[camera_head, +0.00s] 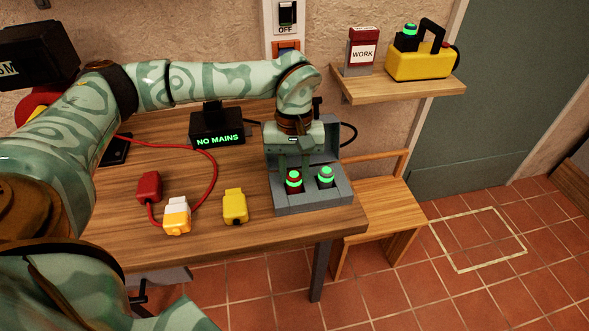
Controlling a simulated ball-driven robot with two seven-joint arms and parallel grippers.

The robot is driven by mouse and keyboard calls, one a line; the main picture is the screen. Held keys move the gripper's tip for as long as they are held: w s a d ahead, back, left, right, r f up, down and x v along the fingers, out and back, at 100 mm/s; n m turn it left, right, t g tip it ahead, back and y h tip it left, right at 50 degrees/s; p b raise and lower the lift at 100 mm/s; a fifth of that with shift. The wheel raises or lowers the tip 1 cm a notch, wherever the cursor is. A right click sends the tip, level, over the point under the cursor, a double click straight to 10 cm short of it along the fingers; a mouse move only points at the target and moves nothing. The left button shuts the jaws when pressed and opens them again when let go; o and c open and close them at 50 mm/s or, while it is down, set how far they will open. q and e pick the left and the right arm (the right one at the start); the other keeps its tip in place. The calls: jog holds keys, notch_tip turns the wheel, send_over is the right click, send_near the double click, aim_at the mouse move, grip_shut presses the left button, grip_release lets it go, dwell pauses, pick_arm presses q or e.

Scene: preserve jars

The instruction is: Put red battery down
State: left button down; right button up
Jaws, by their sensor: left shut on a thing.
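The red battery (293,187), with a glowing green top, is upright in the left bay of a grey two-bay case (312,201) at the table's right end. A second battery (325,182), dark with a glowing green top, is in the right bay. My left gripper (294,168) reaches down from above and is shut on the red battery; its fingers hide part of it. The battery's lower end is hidden in the bay, so I cannot tell whether it rests on the bottom. My right gripper is not in view.
The wooden table (120,230) also holds a yellow block (235,207), a white-orange plug (177,216), a red connector (149,187) with cable, and a "NO MAINS" display (217,128). A shelf (400,86) at right carries a "WORK" box (361,52) and a yellow device (418,64).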

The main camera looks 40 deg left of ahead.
pick_arm(q)
jog(key=shift+f, duration=0.15)
jog(key=c, duration=1.1)
grip_release()
notch_tip(320, 180, up, 12)
jog(key=w+a+p, duration=0.1)
jog(key=p, duration=0.3)
jog(key=shift+w, duration=0.3)
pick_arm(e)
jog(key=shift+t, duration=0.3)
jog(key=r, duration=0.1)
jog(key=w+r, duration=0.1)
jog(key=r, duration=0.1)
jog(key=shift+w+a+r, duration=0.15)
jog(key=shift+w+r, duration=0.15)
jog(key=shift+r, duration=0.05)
pick_arm(q)
jog(key=shift+a, duration=0.1)
